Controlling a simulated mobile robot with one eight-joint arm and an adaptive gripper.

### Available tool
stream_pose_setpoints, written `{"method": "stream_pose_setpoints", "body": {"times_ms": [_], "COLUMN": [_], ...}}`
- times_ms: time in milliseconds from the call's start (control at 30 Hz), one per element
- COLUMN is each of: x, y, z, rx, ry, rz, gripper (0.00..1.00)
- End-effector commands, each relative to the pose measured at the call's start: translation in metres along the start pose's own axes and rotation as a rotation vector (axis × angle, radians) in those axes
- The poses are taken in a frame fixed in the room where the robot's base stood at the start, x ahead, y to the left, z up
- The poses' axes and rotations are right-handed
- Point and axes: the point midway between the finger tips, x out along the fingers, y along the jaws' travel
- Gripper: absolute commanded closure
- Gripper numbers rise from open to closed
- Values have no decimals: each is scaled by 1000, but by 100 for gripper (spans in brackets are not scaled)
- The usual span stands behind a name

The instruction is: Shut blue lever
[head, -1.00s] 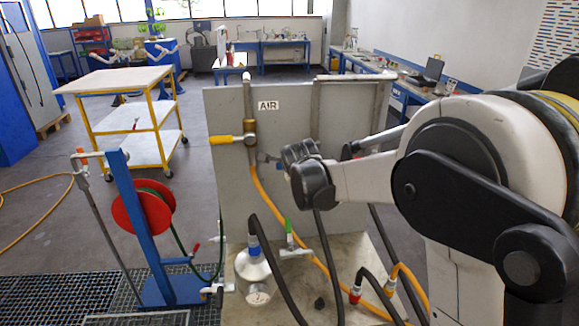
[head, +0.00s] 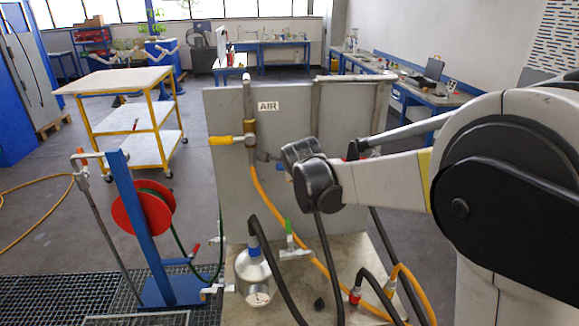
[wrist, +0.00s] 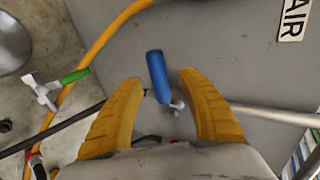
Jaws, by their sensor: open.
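The blue lever (wrist: 158,72) shows in the wrist view on a small metal valve (wrist: 176,106) in front of the grey panel. Its long axis runs nearly up and down in that picture, tilted slightly. My gripper (wrist: 161,80) has its two yellow fingers apart, one on each side of the lever's lower part, with a gap on both sides. The lever's far end reaches past the fingertips. In the head view a small blue patch (head: 280,167), apparently the lever, shows beside my wrist; most of the valve is hidden there.
A yellow-handled valve (head: 222,140) and an orange hose (head: 262,195) are on the panel (head: 228,110). A green lever (wrist: 74,76) stands left in the wrist view. A metal pipe (wrist: 275,116) passes right of my fingers. A silver vessel (head: 252,270) and dark hoses are below.

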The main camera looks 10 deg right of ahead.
Motion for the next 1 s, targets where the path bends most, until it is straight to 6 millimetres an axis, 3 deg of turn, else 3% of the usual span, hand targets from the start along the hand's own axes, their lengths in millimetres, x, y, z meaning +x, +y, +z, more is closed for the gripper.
{"method": "stream_pose_setpoints", "body": {"times_ms": [200, 400, 1000], "x": [-50, -78, -85], "y": [0, 0, 0], "z": [0, 0, 0], "rx": [-1, -1, 0], "ry": [0, -1, 0], "rz": [0, 0, 0], "gripper": [55, 55, 55]}}
